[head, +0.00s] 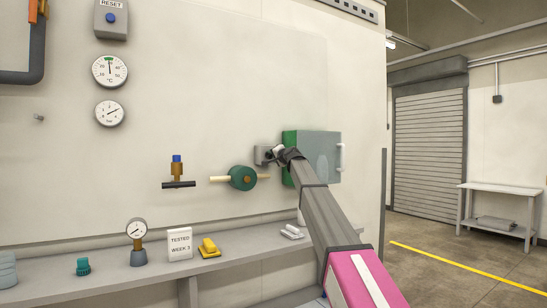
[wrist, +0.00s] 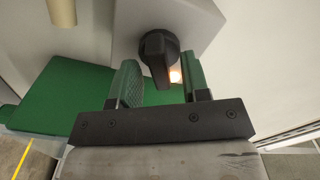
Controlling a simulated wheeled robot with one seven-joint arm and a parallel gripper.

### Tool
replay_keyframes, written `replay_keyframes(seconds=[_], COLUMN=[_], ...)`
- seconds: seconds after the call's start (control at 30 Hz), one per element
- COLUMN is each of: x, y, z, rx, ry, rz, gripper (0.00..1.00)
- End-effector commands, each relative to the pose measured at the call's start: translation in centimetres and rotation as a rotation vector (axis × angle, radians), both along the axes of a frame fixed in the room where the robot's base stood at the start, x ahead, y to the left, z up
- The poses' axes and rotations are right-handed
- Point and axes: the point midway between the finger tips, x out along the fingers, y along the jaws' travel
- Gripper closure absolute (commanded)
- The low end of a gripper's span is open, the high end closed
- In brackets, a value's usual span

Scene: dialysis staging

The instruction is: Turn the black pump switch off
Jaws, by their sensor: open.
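The black pump switch (wrist: 158,52) is a rotary knob on a grey box, clear in the wrist view. A small lamp (wrist: 175,75) glows warm white beside its lower end. My gripper (wrist: 161,80) is open, with one finger left of the knob and one right of it. The knob's lower end reaches between the fingers, and I see gaps on both sides. In the head view my gripper (head: 274,154) is at the wall, in front of the grey switch box (head: 260,155), and largely hides the switch.
A green-sided cabinet (head: 320,158) with a pale door and handle is just right of the switch box. A green round valve (head: 242,178) and a blue-topped tap (head: 177,170) are left of it. Below runs a shelf (head: 110,275) holding a gauge, sign and yellow item.

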Motion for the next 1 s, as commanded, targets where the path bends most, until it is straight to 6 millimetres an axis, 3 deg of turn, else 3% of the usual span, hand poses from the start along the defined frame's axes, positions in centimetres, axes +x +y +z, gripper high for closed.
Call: replay_keyframes(seconds=[0.27,0.4,0.77,1.0], x=[0.15,0.15,0.14,0.13], y=[0.1,0.09,0.08,0.1], z=[-0.01,-0.02,0.0,0.04], rx=[0.0,0.0,-0.024,-0.128], ry=[0.0,0.0,-0.016,-0.086], rz=[0.0,0.0,0.0,-0.001], gripper=[0.57,1.0,1.0,1.0])
